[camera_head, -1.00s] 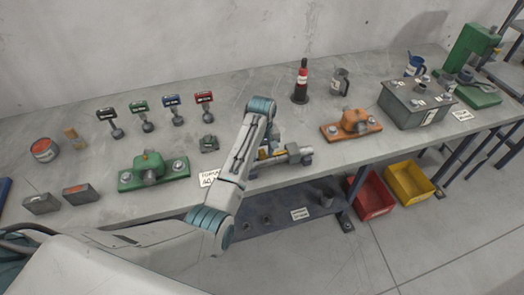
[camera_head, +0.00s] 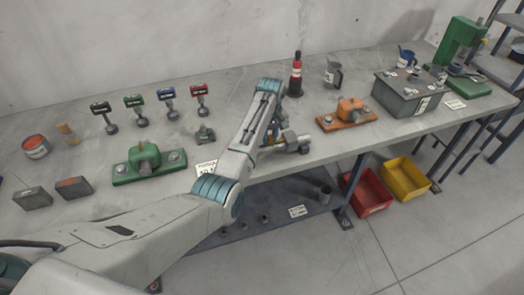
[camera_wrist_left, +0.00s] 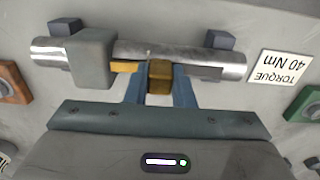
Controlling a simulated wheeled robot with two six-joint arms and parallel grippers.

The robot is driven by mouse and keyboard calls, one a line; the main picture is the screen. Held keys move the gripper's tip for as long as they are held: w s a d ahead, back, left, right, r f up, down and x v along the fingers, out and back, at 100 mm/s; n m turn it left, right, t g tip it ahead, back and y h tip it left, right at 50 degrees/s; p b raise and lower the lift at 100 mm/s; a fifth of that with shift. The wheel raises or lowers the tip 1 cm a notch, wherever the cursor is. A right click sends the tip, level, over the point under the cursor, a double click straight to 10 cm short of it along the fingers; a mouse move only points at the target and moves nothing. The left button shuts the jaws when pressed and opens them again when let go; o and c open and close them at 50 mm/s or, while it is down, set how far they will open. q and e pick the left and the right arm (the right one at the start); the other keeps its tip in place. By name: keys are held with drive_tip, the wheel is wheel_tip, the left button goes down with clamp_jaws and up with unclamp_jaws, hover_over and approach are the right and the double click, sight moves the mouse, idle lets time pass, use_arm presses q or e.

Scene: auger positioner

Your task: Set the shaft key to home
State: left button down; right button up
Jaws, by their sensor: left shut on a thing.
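The metal shaft (camera_wrist_left: 135,52) lies across two dark supports on the bench in the left wrist view. It has a grey block collar (camera_wrist_left: 92,58) near its left end. Along it is a slot with a yellow strip (camera_wrist_left: 125,66) on the left and a dark stretch on the right. The brass shaft key (camera_wrist_left: 160,76) stands at the slot between the blue fingers of my left gripper (camera_wrist_left: 160,88), which is shut on it. In the head view the shaft's right end (camera_head: 294,144) shows beside my left arm, which hides most of the gripper and key. My right gripper is out of view.
A torque card (camera_wrist_left: 281,71) lies by the shaft's right end in the left wrist view. A green fixture (camera_head: 150,165) and an orange fixture (camera_head: 346,114) flank the shaft on the bench (camera_head: 240,85). Red (camera_head: 368,192) and yellow (camera_head: 403,178) bins stand below.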

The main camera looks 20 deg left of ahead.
use_arm(q)
drive_tip(key=shift+w+d, duration=0.15)
drive_tip(key=shift+d, duration=0.1)
drive_tip(key=shift+r, duration=0.1)
drive_tip(key=c, duration=1.5)
unclamp_jaws()
drive_tip(key=shift+o, duration=1.3)
drive_tip(key=shift+w+d, duration=0.1)
drive_tip(key=shift+d, duration=0.1)
wheel_tip(320, 180, up, 10)
drive_tip(key=b, duration=0.2)
drive_tip(key=shift+w+b, duration=0.1)
drive_tip(key=shift+b, duration=0.25)
drive_tip(key=shift+r, duration=0.35)
